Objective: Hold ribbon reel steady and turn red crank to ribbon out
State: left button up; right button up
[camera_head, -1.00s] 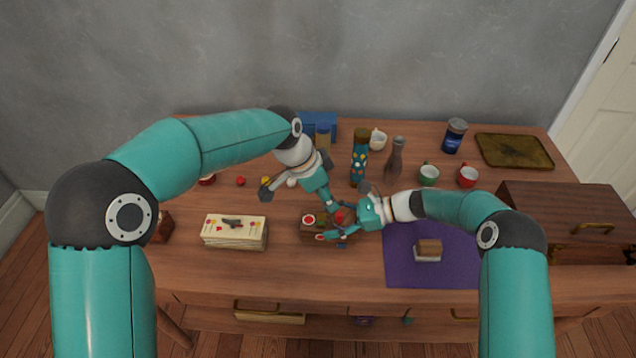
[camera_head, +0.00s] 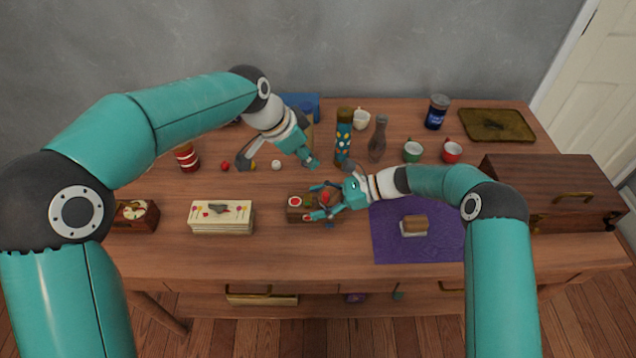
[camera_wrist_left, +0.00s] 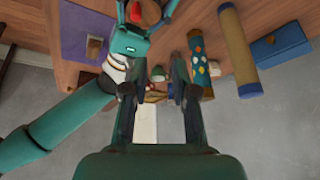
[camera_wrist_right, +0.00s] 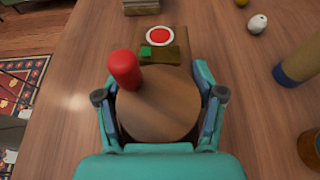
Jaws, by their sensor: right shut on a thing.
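The ribbon reel is a wooden device (camera_wrist_right: 158,108) with a round disc, a red-and-white round mark and a small green piece on its top. It sits on the table at centre in the head view (camera_head: 295,214). The red crank knob (camera_wrist_right: 124,69) stands up on the left of the disc in the right wrist view. My right gripper (camera_head: 322,203) is shut on the ribbon reel, a finger on either side of the disc. My left gripper (camera_head: 312,163) is open and empty, above and behind the reel. It is clear of the reel.
A patterned cylinder (camera_head: 343,138) and a grey vase (camera_head: 378,140) stand behind the reel. A white box (camera_head: 221,217) lies to its left, and a purple mat (camera_head: 405,247) to its right. A brown chest (camera_head: 550,185) stands at far right. The table's front is clear.

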pick_arm(q)
jog(key=w+d+n+t, duration=0.2)
jog(key=w+t, duration=0.1)
jog(key=w, duration=0.1)
jog(key=n+t+h, duration=0.3)
jog(key=n+t, duration=0.1)
jog(key=t, duration=0.1)
send_near(324, 196)
jog(key=x, duration=1.1)
jog(key=shift+c, duration=0.3)
grip_shut()
